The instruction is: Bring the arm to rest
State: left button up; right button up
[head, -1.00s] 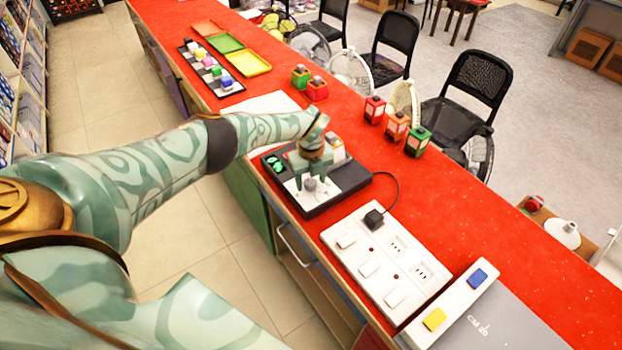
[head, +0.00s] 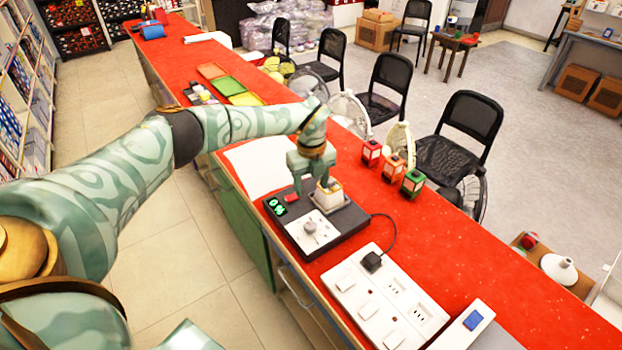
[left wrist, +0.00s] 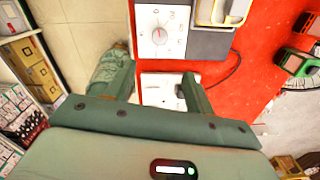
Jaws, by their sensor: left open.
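My left arm reaches in from the left in the head view. The dial panel shows there too (left wrist: 160,33), beyond the fingers. The gripper hides part of the device in the head view. My right gripper is in neither view.
A white socket strip (head: 385,300) with a black plug stands in front of the device. Red, orange and green lanterns (head: 393,167) stand to the right on the red counter (head: 480,255). Coloured trays (head: 228,84) lie farther back. Black chairs (head: 455,135) stand beyond the counter.

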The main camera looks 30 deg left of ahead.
pick_arm(q)
jog(key=shift+r, duration=0.25)
dwell(0.3)
